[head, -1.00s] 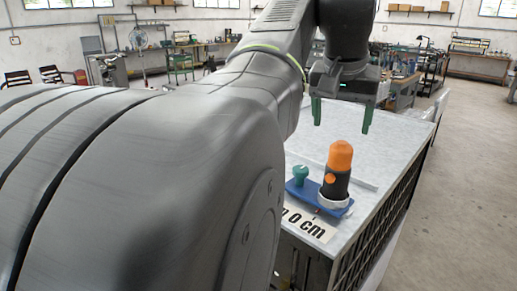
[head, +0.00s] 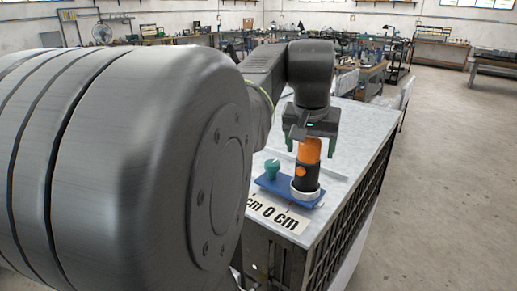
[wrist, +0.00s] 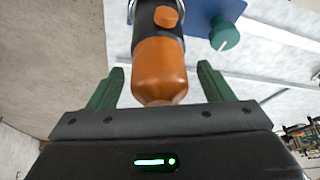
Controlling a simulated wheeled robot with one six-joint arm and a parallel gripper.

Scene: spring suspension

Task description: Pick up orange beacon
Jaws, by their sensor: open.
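The orange beacon (head: 309,152) has an orange domed top and a black body with an orange button on its side. It stands upright in a white ring on a blue base plate (head: 272,187). My gripper (head: 307,148) is open above and around the beacon's top in the head view. In the wrist view, the beacon's orange top (wrist: 160,68) lies between the two green fingers (wrist: 160,85), with a gap on each side. No finger visibly touches it. The gripper hides the tip of the dome in the head view.
A green knob (head: 272,168) stands on the blue plate left of the beacon. A label strip (head: 275,212) marked in cm lies in front. The grey table top (head: 355,125) is mostly clear behind, and its right edge drops to a dark grated side.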

